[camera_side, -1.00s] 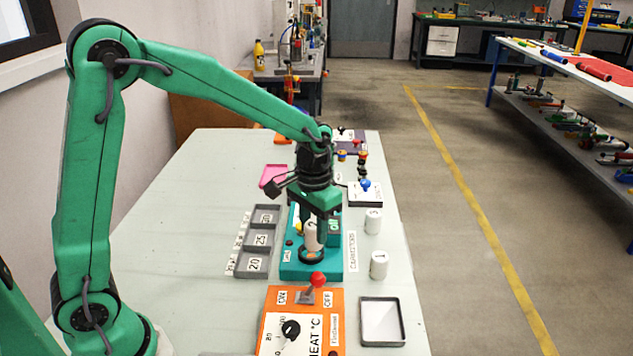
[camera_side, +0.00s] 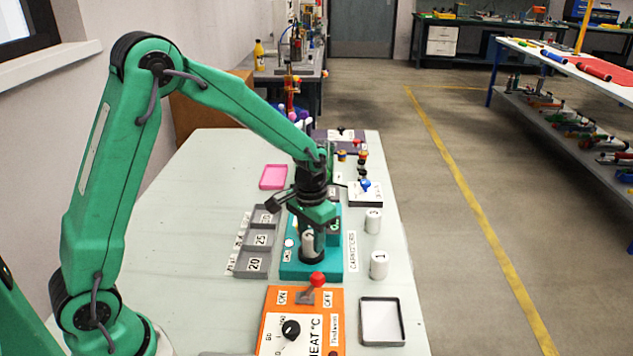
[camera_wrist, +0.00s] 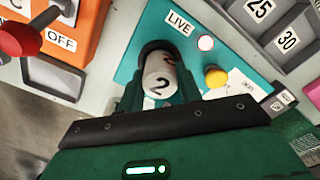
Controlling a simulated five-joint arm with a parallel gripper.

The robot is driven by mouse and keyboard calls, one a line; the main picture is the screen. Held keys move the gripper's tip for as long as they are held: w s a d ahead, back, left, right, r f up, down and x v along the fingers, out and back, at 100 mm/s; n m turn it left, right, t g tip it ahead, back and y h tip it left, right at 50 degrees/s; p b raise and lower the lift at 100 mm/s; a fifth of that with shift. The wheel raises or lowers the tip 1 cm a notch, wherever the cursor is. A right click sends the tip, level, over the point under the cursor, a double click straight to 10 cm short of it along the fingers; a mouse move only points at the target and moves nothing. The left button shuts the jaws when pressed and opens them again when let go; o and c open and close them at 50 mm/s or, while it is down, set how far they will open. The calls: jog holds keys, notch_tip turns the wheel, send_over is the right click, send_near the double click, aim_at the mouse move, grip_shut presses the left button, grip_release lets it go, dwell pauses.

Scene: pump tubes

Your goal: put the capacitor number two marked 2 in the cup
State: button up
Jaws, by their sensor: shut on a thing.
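The capacitor marked 2 (camera_side: 308,242) is a white cylinder, upright over the teal board (camera_side: 330,268). Its number shows in the wrist view (camera_wrist: 160,84). My gripper (camera_side: 314,240) is shut on it, with one green finger on each side in the wrist view (camera_wrist: 158,92). The dark round cup (camera_side: 311,259) is on the teal board, and the capacitor's lower end is at or inside its rim; the exact depth is hidden. In the wrist view the cup's dark rim (camera_wrist: 157,46) curves around the capacitor's far end.
White capacitors marked 1 (camera_side: 379,265) and 3 (camera_side: 373,221) stand to the right. A grey numbered tray (camera_side: 257,262) lies to the left. The orange heat panel (camera_side: 275,338) with a red-knobbed lever (camera_side: 317,280) and an empty square tray (camera_side: 382,322) are nearer.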

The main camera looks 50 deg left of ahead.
aim_at(311, 235)
jog(key=shift+f, duration=0.2)
jog(key=o, duration=1)
notch_tip(311, 235, up, 12)
jog(key=shift+r, duration=0.15)
dwell(0.8)
